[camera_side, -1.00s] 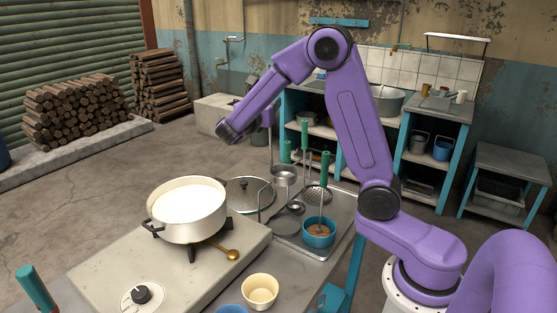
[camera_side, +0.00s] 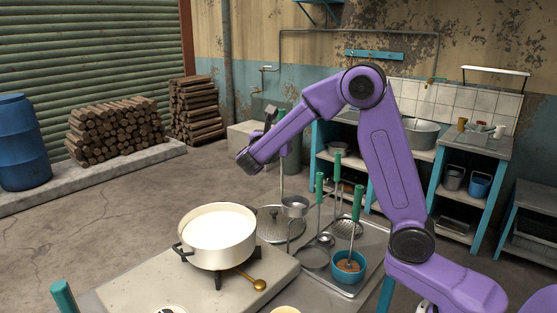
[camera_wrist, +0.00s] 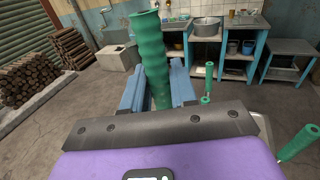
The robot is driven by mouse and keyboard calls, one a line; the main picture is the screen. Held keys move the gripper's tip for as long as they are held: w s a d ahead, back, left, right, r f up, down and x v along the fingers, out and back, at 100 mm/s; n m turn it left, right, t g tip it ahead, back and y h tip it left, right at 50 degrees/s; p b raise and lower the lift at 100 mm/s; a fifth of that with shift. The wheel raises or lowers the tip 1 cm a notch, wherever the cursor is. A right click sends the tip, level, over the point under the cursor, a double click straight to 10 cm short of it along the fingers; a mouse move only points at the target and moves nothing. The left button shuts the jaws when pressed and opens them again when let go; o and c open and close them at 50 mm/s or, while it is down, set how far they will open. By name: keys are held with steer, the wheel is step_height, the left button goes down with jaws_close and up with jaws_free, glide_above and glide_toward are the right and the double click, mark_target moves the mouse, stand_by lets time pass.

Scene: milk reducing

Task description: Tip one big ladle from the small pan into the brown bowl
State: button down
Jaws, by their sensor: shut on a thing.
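My gripper (camera_wrist: 150,88) is shut on the green handle (camera_wrist: 150,50) of a ladle, seen close in the wrist view. In the side view my gripper (camera_side: 270,122) is beyond the pan, and the ladle's thin shaft hangs down from it. The ladle's metal cup (camera_side: 295,208) is to the right of the pan, near the lid; its contents cannot be told. The cream pan (camera_side: 216,249) stands on the burner with white liquid in it. No brown bowl is clearly visible; a cream rim (camera_side: 285,310) shows at the bottom edge.
A metal tray (camera_side: 372,262) right of the burner holds green-handled utensils and a blue cup (camera_side: 347,272) with brown contents. A gold-coloured spoon-shaped piece (camera_side: 259,285) is at the burner's front. A green handle (camera_side: 65,298) rises at lower left.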

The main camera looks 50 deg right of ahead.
steer(key=w+a+r+n+t+y, duration=0.2)
steer(key=w+a+n+t+y, duration=0.15)
steer(key=a, duration=0.65)
steer(key=w+a+r+n+t+y, duration=0.3)
steer(key=w+a+n+t, duration=0.15)
steer(key=a, duration=0.65)
step_height(320, 180, down, 12)
steer(key=shift+w+d+m+t, duration=0.2)
steer(key=shift+m+t, duration=0.1)
steer(key=shift+m, duration=0.1)
steer(key=shift+r, duration=0.15)
stand_by(0.3)
step_height(320, 180, up, 9)
stand_by(1.4)
steer(key=shift+w+a, duration=0.1)
steer(key=shift+a, duration=0.05)
steer(key=shift+w+a+f+n, duration=0.1)
steer(key=shift+w+a+n, duration=0.35)
steer(key=shift+a, duration=0.15)
steer(key=shift+w+a+f+n, duration=0.15)
steer(key=shift+w+a+n, duration=0.15)
steer(key=shift+a+n, duration=0.25)
steer(key=shift+w+a+f+n, duration=0.1)
steer(key=shift+w+a+n, duration=0.3)
steer(key=shift+a, duration=0.25)
